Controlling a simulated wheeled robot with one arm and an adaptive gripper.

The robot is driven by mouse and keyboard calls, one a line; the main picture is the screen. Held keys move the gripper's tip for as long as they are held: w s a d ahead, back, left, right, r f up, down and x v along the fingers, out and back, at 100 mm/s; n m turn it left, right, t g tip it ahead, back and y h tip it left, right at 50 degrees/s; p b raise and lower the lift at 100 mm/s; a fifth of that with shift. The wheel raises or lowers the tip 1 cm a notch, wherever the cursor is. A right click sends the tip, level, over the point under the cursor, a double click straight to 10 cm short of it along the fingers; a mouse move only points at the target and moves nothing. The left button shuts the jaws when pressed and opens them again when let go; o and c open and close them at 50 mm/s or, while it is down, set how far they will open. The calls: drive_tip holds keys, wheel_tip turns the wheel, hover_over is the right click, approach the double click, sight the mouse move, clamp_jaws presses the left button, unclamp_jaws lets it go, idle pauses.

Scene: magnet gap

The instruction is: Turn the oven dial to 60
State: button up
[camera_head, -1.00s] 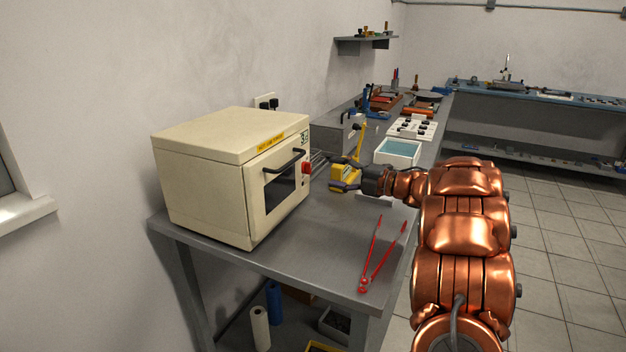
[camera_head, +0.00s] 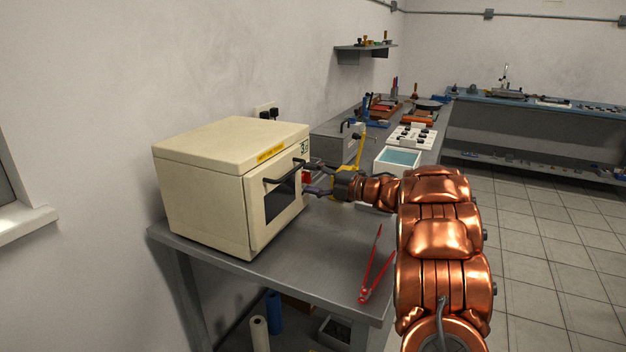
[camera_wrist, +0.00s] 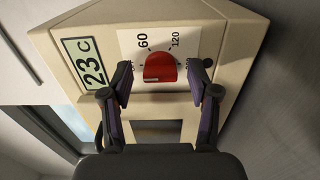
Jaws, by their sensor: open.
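The cream oven (camera_head: 205,190) stands on the grey bench, its door with dark window and handle (camera_head: 285,172) facing right. In the wrist view the red dial (camera_wrist: 160,68) sits on a white plate marked 60 and 120, beside a display (camera_wrist: 88,63) reading 23 C. The dial's pointer setting is not clear to me. My gripper (camera_wrist: 160,85) is open, with one finger on each side of the dial and no visible contact.
Red tongs (camera_head: 372,268) lie on the bench (camera_head: 310,280) near its front edge. Behind my gripper are a yellow stand (camera_head: 358,155), a light blue tray (camera_head: 398,158) and a grey box (camera_head: 338,142). The bench between oven and tongs is clear.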

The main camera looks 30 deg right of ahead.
clamp_jaws()
idle(0.4)
drive_tip(key=shift+r+m+p, duration=0.1)
drive_tip(key=shift+m+p, duration=0.2)
drive_tip(key=shift+p, duration=0.15)
drive_tip(key=m+p, duration=1.1)
drive_tip(key=shift+p, duration=0.35)
